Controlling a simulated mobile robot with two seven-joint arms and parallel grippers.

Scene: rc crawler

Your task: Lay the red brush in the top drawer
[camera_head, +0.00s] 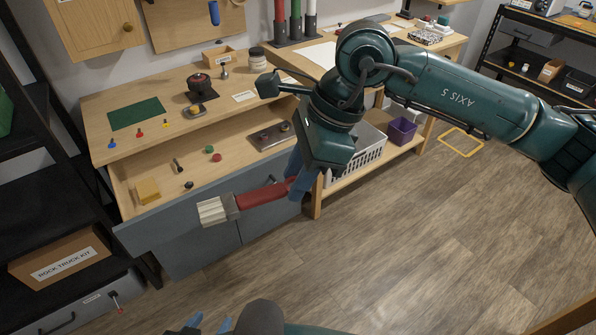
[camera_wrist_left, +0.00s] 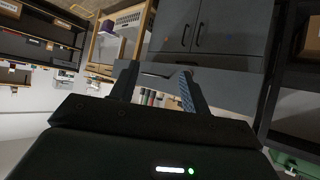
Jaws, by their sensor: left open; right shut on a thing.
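The red brush (camera_head: 262,195), with pale bristles at its left end, is held by my right gripper (camera_head: 298,178). Its blue fingers are shut on the right end of the handle. The brush is roughly level and overlaps the drawer front in the head view; its exact height over it is unclear. The top drawer (camera_head: 165,212) stands open below the bench top. Inside lie a yellow block (camera_head: 147,191), several small knobs and a metal tray (camera_head: 271,137). My left gripper (camera_head: 208,325) is low at the bottom edge, open and empty; its spread fingers show in the left wrist view (camera_wrist_left: 157,85).
The bench top (camera_head: 97,112) carries a green mat (camera_head: 136,113), small coloured pieces and a dark pot (camera_head: 199,85). A white basket (camera_head: 367,151) and purple bin (camera_head: 401,131) stand right of the drawer. A black shelf with a cardboard box (camera_head: 62,258) is at left.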

